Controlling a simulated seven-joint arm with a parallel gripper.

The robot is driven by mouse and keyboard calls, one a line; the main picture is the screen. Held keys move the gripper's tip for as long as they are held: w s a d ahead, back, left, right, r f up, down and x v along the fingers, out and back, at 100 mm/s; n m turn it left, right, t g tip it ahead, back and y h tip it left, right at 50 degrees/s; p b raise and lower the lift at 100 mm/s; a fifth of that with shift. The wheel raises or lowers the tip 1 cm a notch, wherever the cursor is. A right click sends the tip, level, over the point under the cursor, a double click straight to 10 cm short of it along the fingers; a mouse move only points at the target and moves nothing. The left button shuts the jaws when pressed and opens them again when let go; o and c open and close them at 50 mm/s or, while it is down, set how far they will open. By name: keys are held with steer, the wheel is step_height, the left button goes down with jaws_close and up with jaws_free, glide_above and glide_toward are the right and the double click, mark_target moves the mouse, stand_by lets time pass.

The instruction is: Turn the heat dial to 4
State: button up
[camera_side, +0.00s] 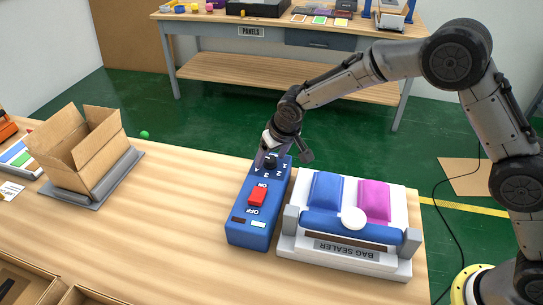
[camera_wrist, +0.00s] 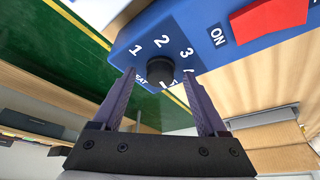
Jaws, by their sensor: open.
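The blue control box (camera_side: 248,222) stands on the table, with a red switch (camera_side: 257,195) marked ON and OFF. In the wrist view, the black heat dial (camera_wrist: 154,67) sits on the blue face (camera_wrist: 118,52), with the numbers 1, 2 and 3 around it. The 4 is mostly hidden behind the right finger. A small white mark shows at the dial's lower edge; I cannot tell which number it points to. My gripper (camera_wrist: 159,80) is open, with one finger on each side of the dial. Contact is not clear.
The white bag sealer (camera_side: 400,262) stands close to the right of the box, with blue and pink pouches on it. An open cardboard box (camera_side: 62,150) stands on a grey plate at the left. The table between them is clear.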

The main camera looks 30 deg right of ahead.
jaws_close()
stand_by(0.3)
steer(key=shift+n, duration=0.4)
steer(key=n+y, duration=0.1)
steer(key=n, duration=0.1)
steer(key=n+y, duration=0.1)
steer(key=n, duration=0.1)
steer(key=shift+d+r+n, duration=0.1)
steer(key=shift+d+n, duration=0.1)
steer(key=shift+n, duration=0.2)
steer(key=shift+w+n+g+y, duration=0.1)
steer(key=shift+n+g+y, duration=0.25)
steer(key=shift+n, duration=0.65)
steer(key=shift+w+n+g+y, duration=0.1)
steer(key=shift+n+g+y, duration=0.25)
steer(key=shift+n, duration=0.95)
jaws_free()
steer(key=shift+s, duration=0.1)
